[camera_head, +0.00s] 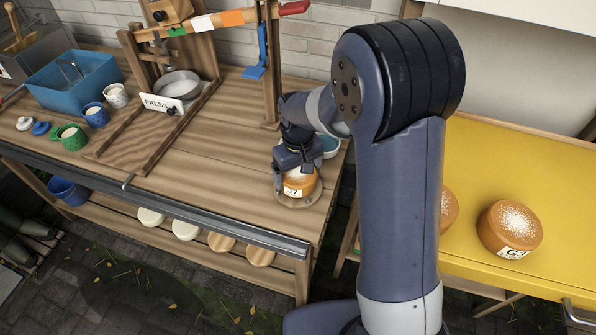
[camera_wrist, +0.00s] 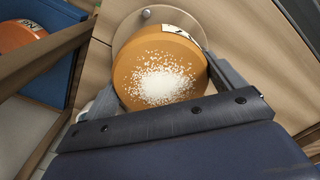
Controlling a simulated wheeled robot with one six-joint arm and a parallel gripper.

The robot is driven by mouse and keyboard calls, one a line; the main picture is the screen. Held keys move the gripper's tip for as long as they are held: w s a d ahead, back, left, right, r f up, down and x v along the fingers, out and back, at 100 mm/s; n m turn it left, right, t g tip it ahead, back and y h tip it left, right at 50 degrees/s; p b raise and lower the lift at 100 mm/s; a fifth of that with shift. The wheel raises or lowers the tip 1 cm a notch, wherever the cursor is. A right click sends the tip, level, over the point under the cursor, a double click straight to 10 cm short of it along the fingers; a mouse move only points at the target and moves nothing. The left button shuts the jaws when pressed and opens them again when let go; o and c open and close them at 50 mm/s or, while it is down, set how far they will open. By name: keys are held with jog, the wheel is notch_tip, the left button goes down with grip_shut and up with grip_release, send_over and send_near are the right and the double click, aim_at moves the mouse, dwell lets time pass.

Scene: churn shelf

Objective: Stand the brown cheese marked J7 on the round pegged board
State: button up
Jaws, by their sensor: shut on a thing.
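The brown cheese marked J7 (camera_head: 299,187) has a white powdered top and a white label. My gripper (camera_head: 297,168) is shut on its sides from above. The cheese is upright and over the round pegged board (camera_head: 299,203), whose rim shows around its front. I cannot tell whether it touches the board. In the wrist view, the cheese (camera_wrist: 160,75) sits between the two fingers, and the board (camera_wrist: 188,22) shows behind it with one metal peg (camera_wrist: 146,13). Most of the board is hidden under the cheese.
A wooden press frame (camera_head: 150,120) with a PRESS sign, mugs and a blue tub (camera_head: 75,82) are left. A yellow table (camera_head: 480,180) at right holds another cheese (camera_head: 510,228). The bench middle is clear.

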jog(key=shift+f+b, duration=0.35)
jog(key=shift+f, duration=0.2)
jog(key=o, duration=1)
notch_tip(320, 180, up, 11)
jog(key=shift+f, duration=0.1)
jog(key=shift+f, duration=0.1)
notch_tip(320, 180, down, 11)
jog(key=shift+r, duration=0.45)
dwell(0.6)
